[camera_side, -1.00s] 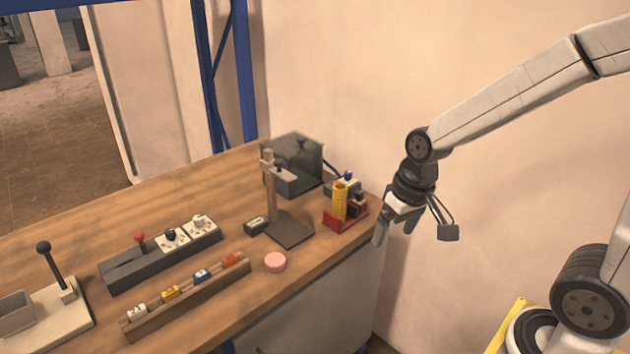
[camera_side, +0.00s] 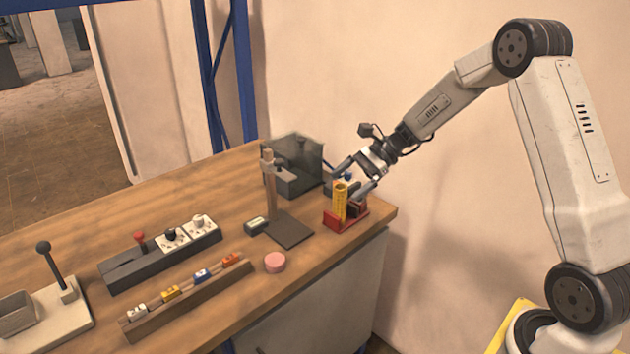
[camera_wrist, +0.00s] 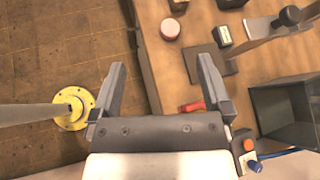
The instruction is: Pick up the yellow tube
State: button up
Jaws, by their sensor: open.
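The yellow tube (camera_side: 340,202) stands upright in a red holder (camera_side: 346,224) at the right end of the bench in the side view. My gripper (camera_side: 350,177) is open and empty. Its fingers are just above and behind the tube, and one finger overlaps the dark items beside it; I cannot tell whether anything touches. In the wrist view my gripper (camera_wrist: 160,66) shows two spread fingers with bench edge and floor between them. A piece of the red holder (camera_wrist: 191,107) shows beside the right finger. The tube cannot be made out there.
A dark box (camera_side: 295,165) and a stand with a post (camera_side: 288,232) are left of the holder. A pink puck (camera_side: 275,262), a small dark box (camera_side: 256,225) and a rail with small coloured blocks (camera_side: 185,298) lie further left. The bench's right edge is close to the holder.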

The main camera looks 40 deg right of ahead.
jog(key=w+d+m+t+y, duration=0.1)
jog(key=w+d+m+t, duration=0.25)
jog(key=d, duration=0.35)
jog(key=w+d+m+t+y, duration=0.2)
jog(key=w+d+m+t, duration=0.15)
jog(key=d, duration=0.25)
send_near(335, 190)
jog(key=w+a+f, duration=0.1)
jog(key=w, duration=0.1)
jog(key=shift+w+a+t, duration=0.1)
jog(key=shift+a+t, duration=0.05)
jog(key=shift+t, duration=0.15)
jog(key=shift+w+a, duration=0.1)
jog(key=shift+x, duration=1.15)
jog(key=shift+w+a, duration=0.1)
jog(key=shift+x, duration=2.45)
